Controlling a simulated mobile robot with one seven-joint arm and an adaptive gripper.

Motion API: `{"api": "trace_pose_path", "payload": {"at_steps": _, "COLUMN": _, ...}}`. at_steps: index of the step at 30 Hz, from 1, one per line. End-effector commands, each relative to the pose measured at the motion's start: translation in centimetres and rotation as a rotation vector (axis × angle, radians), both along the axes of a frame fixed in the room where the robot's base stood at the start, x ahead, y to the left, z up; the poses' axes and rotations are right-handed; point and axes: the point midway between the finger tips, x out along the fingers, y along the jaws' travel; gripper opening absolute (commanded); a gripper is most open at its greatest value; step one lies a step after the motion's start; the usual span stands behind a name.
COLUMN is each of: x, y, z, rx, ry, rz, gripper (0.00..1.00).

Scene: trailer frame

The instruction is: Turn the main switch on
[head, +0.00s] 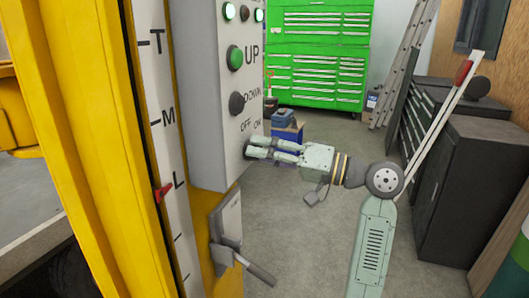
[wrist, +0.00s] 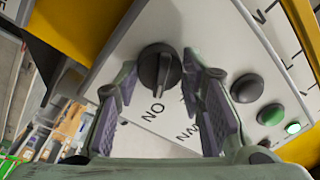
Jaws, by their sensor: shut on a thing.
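The main switch is a dark round knob (wrist: 159,68) with a raised grip bar, on the face of the light grey control box (head: 207,120). The OFF letters are hidden there behind a finger. In the head view my gripper (head: 257,149) reaches in from the right, just under the OFF and ON labels, and hides most of the knob. It is shut on the knob.
Above the switch are a black DOWN button (head: 237,103), a green UP button (head: 235,58) and lit green lamps. A yellow post (head: 75,130) stands left. A lever (head: 257,270) juts out below the box. Dark cabinets (head: 460,180) stand right, with open floor between.

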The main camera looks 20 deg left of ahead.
Motion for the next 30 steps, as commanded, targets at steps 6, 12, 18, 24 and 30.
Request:
{"api": "trace_pose_path", "payload": {"at_steps": 6, "x": 0.1, "y": 0.0, "z": 0.0, "rx": 0.003, "ry": 0.002, "rz": -0.002, "gripper": 0.37}}
{"api": "trace_pose_path", "payload": {"at_steps": 12, "x": 0.0, "y": 0.0, "z": 0.0, "rx": 0.002, "ry": 0.001, "rz": -0.001, "gripper": 0.51}}
{"api": "trace_pose_path", "payload": {"at_steps": 18, "x": 0.0, "y": 0.0, "z": 0.0, "rx": 0.001, "ry": 0.001, "rz": 0.0, "gripper": 0.56}}
{"api": "trace_pose_path", "payload": {"at_steps": 24, "x": 0.0, "y": -0.2, "z": 0.0, "rx": 0.001, "ry": 0.0, "rz": -0.001, "gripper": 0.56}}
{"api": "trace_pose_path", "payload": {"at_steps": 30, "x": 0.1, "y": -2.6, "z": -0.1, "rx": 0.002, "ry": 0.0, "rz": -0.004, "gripper": 0.56}}
